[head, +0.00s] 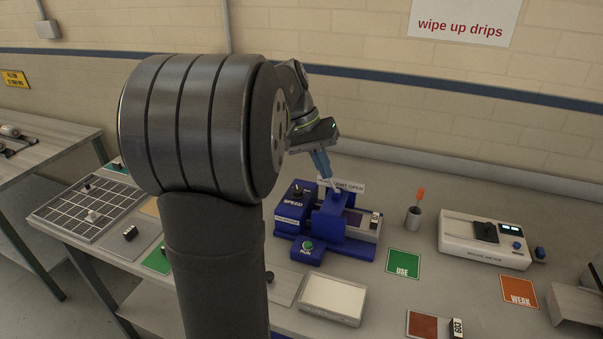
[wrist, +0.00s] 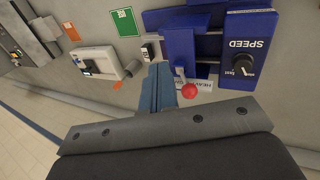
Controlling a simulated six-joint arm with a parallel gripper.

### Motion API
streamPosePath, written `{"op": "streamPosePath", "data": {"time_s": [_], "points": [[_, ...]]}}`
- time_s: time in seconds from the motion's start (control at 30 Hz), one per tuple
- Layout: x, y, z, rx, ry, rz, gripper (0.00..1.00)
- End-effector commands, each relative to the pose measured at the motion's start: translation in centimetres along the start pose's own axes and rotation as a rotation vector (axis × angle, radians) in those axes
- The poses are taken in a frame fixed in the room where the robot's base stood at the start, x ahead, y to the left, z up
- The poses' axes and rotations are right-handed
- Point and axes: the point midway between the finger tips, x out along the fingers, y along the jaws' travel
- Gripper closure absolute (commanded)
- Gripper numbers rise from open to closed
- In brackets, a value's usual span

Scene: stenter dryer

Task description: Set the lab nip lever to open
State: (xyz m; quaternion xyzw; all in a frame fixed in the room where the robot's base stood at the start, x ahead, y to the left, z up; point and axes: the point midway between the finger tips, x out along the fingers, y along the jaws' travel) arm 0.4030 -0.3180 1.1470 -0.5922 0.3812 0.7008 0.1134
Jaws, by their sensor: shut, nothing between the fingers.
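The blue machine (head: 350,225) stands on the bench, with a SPEED dial (head: 297,192) on its left block and a green RUN button (head: 308,245) in front. A white label (head: 350,187) behind it reads partly "OPEN". In the wrist view a red ball knob (wrist: 189,90), which looks like the lever's end, lies beside the label (wrist: 194,84). The rest of the lever is hard to make out. My gripper (head: 333,185) is shut and empty, its blue fingers pointing down at the machine's top rear. In the wrist view my fingertips (wrist: 160,68) are just left of the knob; contact cannot be told.
A green USE card (head: 403,264), a small cup with an orange strip (head: 413,217) and a white meter (head: 484,245) are to the right. A pale tray (head: 332,299) lies in front. My arm hides part of the bench at left.

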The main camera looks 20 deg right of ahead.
Motion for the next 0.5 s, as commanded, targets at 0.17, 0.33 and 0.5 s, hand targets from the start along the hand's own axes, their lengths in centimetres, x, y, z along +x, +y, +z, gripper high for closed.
{"op": "streamPosePath", "data": {"time_s": [0.17, 0.33, 0.5], "points": [[4.8, -3.5, 2.4, -0.131, -0.074, 0.402, 1.0], [6.2, -6.2, 3.7, -0.257, 0.0, 0.79, 1.0], [5.8, -10.3, 4.4, -0.393, 0.203, 1.134, 1.0]]}}
